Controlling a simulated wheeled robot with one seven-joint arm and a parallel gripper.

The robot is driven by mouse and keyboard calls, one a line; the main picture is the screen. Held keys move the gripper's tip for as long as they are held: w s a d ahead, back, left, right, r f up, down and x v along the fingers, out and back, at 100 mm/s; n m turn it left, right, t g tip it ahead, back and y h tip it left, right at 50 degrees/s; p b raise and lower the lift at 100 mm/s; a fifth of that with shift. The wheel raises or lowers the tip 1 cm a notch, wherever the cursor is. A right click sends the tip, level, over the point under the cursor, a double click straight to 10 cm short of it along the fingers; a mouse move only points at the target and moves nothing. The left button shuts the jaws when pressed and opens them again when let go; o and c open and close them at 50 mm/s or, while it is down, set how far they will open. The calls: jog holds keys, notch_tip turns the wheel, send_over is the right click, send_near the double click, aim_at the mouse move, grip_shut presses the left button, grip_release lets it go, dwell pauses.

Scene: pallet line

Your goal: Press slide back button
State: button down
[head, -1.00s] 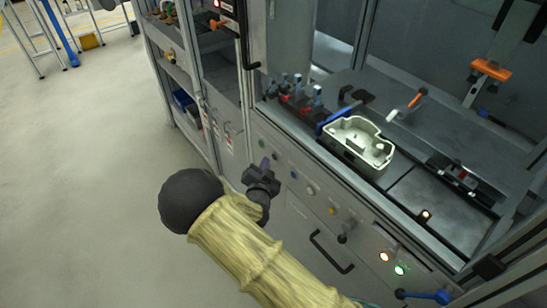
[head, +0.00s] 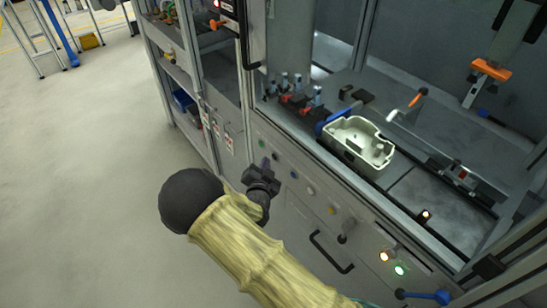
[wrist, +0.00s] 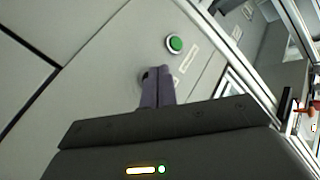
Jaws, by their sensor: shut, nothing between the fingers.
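My gripper (head: 266,163) is shut and empty, held at the machine's front control panel. The panel carries a slanted row of buttons: a green button (head: 262,143), a dark button (head: 276,156), a blue button (head: 294,174), a white button (head: 311,190) and a yellow button (head: 331,210). In the wrist view the closed fingers (wrist: 158,74) point at the panel just below the green button (wrist: 175,43). They partly cover a dark round button (wrist: 145,77); I cannot tell whether they touch it. The labels are too small to read, so I cannot tell which button is slide back.
A pale cast housing (head: 357,143) sits on the machine bed above the panel. A black drawer handle (head: 330,252) and a blue lever (head: 428,297) stick out lower right. An orange lamp (head: 384,256) and a green lamp (head: 399,270) are lit.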

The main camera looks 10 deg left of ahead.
jog(key=shift+w+d, duration=0.1)
jog(key=shift+w+d, duration=0.2)
jog(key=shift+w, duration=0.05)
jog(key=shift+w+d+b, duration=0.25)
jog(key=shift+w+b, duration=0.05)
jog(key=shift+w, duration=0.05)
dwell(1.0)
jog(key=shift+s, duration=0.1)
jog(key=shift+s+a, duration=0.5)
jog(key=shift+s, duration=0.1)
jog(key=s+a, duration=0.3)
jog(key=shift+s+a, duration=0.15)
jog(key=shift+s, duration=0.25)
dwell(0.3)
dwell(0.7)
